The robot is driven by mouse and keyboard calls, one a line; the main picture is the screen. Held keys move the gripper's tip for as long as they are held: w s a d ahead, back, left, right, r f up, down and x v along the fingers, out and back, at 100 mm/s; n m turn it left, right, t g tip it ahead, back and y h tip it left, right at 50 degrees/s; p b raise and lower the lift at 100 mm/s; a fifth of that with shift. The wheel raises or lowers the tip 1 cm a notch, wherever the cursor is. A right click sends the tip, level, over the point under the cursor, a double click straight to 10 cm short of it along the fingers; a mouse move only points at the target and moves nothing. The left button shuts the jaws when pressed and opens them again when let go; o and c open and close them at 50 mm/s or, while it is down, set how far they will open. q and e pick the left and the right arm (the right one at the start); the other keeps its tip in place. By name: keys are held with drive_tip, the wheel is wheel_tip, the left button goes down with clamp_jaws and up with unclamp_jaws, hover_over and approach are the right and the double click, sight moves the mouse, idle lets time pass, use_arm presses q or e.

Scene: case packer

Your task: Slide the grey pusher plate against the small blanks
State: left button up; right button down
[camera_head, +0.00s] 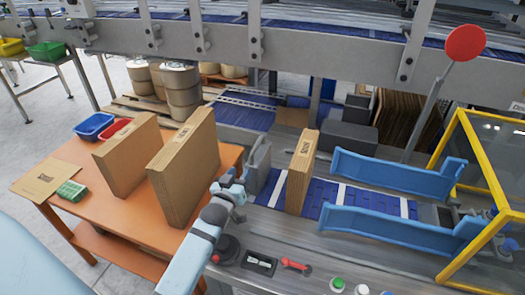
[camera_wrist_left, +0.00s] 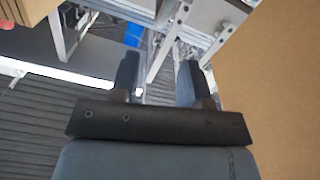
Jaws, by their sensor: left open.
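The grey pusher plate (camera_head: 259,166) stands upright on the packer bed, left of a narrow upright stack of brown blanks (camera_head: 300,175). A gap of blue belt shows between plate and stack. My left gripper (camera_head: 231,187) is just left of the plate, near its lower part; whether they touch is unclear. In the left wrist view its two dark fingers (camera_wrist_left: 160,82) are apart, with nothing seen between them. A large brown cardboard face (camera_wrist_left: 282,95) fills the right of that view. My right gripper is not in view.
An orange table (camera_head: 100,222) at the left holds two upright cardboard stacks (camera_head: 127,156) (camera_head: 186,168), close to my left arm. Blue guide rails (camera_head: 390,228) lie right of the blanks. A yellow-framed guard (camera_head: 470,185) stands at the right. Buttons (camera_head: 338,283) line the front edge.

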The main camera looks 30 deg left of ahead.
sight(251, 156)
use_arm(q)
drive_tip(key=x, duration=1.2)
drive_tip(key=shift+w+a, duration=0.1)
drive_tip(key=shift+w, duration=0.1)
clamp_jaws()
